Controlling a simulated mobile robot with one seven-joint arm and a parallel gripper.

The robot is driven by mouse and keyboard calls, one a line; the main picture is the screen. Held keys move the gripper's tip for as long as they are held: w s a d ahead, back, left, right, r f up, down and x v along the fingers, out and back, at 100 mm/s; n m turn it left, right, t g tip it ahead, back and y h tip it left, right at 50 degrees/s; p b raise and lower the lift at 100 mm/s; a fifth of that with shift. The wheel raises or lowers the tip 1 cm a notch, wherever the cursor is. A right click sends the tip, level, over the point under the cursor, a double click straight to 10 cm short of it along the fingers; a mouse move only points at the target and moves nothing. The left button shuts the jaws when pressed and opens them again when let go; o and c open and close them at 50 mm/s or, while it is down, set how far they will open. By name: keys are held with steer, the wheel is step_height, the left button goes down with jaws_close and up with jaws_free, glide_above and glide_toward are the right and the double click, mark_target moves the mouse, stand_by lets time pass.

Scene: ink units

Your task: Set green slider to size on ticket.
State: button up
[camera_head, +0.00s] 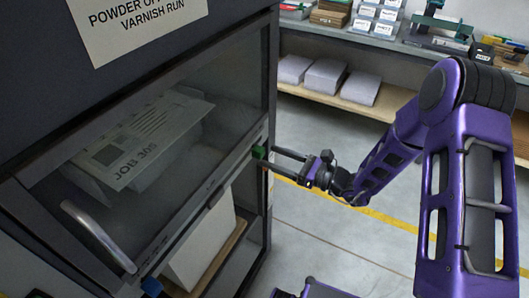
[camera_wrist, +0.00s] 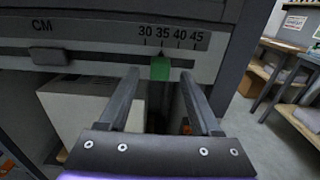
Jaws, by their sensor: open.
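The green slider (camera_wrist: 160,69) sits on the rail under a CM scale (camera_wrist: 170,37) marked 30, 35, 40 and 45. Its pointer is at about the 35 mark. In the head view the green slider (camera_head: 259,152) is at the right end of the cabinet's front rail. My gripper (camera_wrist: 160,74) is open, with one finger on each side of the slider and gaps visible between. It also shows in the head view (camera_head: 266,160), reaching in from the right. A printed sheet (camera_head: 135,145) lies behind the cabinet's window; I cannot read a size on it.
A grey block (camera_wrist: 50,57) sits on the rail further left. A blue piece (camera_head: 152,287) is at the rail's near end. A curved handle (camera_head: 98,236) stands out from the cabinet front. Shelves (camera_head: 390,110) with stacks stand behind; the floor between is clear.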

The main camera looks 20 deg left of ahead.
mark_target(264, 153)
steer(key=shift+w+a, duration=0.15)
steer(key=shift+a, duration=1.55)
jaws_close()
steer(key=shift+w, duration=0.1)
